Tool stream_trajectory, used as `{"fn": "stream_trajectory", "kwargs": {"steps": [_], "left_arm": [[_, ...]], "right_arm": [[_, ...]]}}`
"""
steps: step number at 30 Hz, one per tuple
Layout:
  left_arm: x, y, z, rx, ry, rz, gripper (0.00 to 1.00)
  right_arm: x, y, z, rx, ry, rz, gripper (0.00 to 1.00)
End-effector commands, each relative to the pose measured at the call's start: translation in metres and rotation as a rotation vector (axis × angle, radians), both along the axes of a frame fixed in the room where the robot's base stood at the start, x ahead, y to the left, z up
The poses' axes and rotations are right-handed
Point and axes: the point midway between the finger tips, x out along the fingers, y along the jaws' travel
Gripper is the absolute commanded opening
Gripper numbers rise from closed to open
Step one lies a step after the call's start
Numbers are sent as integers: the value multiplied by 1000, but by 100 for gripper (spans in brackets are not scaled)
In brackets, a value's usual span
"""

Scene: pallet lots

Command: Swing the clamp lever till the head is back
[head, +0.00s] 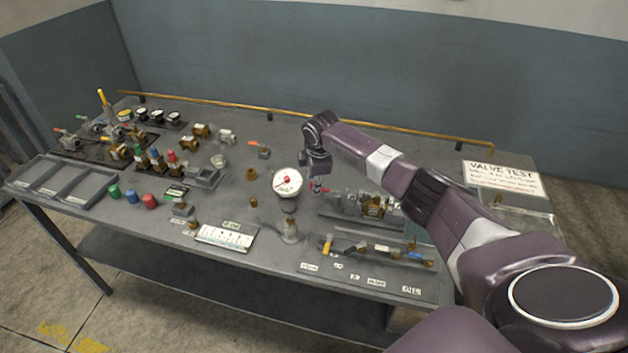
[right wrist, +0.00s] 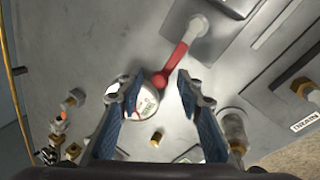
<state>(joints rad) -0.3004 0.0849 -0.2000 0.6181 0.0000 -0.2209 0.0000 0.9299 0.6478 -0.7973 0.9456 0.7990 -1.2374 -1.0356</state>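The red clamp lever (right wrist: 175,62) shows in the right wrist view, slanting from a pale grey fitting (right wrist: 199,26) down to a red knob end. In the head view only a small red part of it (head: 318,188) shows under my right gripper (head: 316,172). In the right wrist view my right gripper (right wrist: 158,86) has its two blue-padded fingers spread apart. The lever's knob end appears between the fingertips, with no clear contact on either side. The clamp head cannot be made out clearly. My left gripper is in neither view.
A white-faced gauge (head: 287,182) stands close left of my right gripper. A fixture plate with brass valve parts (head: 374,207) lies to the right. Several valves and fittings crowd the left side, beside an empty grey tray (head: 48,182). A brass rail (head: 230,107) runs along the back edge.

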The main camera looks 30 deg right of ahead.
Motion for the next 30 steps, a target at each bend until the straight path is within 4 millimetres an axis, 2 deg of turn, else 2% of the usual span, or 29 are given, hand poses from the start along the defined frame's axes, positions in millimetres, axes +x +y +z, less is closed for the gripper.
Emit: {"fn": "stream_trajectory", "kwargs": {"steps": [3,7,16,30], "left_arm": [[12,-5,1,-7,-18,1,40],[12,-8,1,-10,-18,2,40],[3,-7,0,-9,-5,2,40],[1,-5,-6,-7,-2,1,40]], "right_arm": [[0,0,0,-1,-1,1,34],[0,0,0,-1,-1,1,34],[0,0,0,0,-1,0,0],[4,1,-2,0,-2,15,0]]}}
